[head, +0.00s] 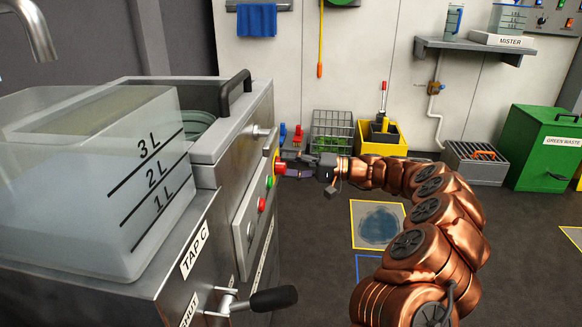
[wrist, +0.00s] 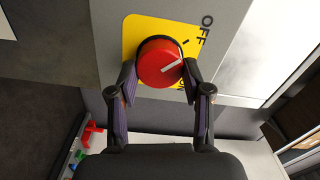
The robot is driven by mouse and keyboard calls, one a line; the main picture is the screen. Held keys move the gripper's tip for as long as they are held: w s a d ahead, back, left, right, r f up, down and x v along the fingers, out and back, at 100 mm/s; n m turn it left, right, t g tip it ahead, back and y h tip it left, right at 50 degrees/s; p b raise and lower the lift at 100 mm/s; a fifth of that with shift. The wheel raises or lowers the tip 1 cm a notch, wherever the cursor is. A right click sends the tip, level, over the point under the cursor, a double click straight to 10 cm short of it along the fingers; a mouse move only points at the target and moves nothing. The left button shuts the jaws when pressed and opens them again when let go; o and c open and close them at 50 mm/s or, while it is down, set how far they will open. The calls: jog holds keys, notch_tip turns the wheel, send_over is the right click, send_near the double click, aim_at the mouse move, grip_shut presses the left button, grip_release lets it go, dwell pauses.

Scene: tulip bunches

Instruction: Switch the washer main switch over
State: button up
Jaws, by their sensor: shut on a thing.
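The washer main switch is a round red knob (wrist: 160,62) on a yellow plate (wrist: 133,36), with a white pointer line on its face. The line slants toward the upper right in the wrist view, roughly toward the OFF lettering at the plate's right edge. In the head view my gripper (head: 291,167) reaches left to the red knob (head: 280,168) on the side of the steel washer (head: 257,135).
Below the knob are a green button (head: 270,182), a red button (head: 262,205) and a black-handled lever (head: 272,299). A clear water tank (head: 90,180) stands at left. Crates and a yellow bucket (head: 381,147) line the back wall. The floor right of the washer is open.

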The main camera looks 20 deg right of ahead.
jog(key=shift+f, duration=0.1)
jog(key=o, duration=1.2)
jog(key=shift+c, duration=0.2)
jog(key=v, duration=1.2)
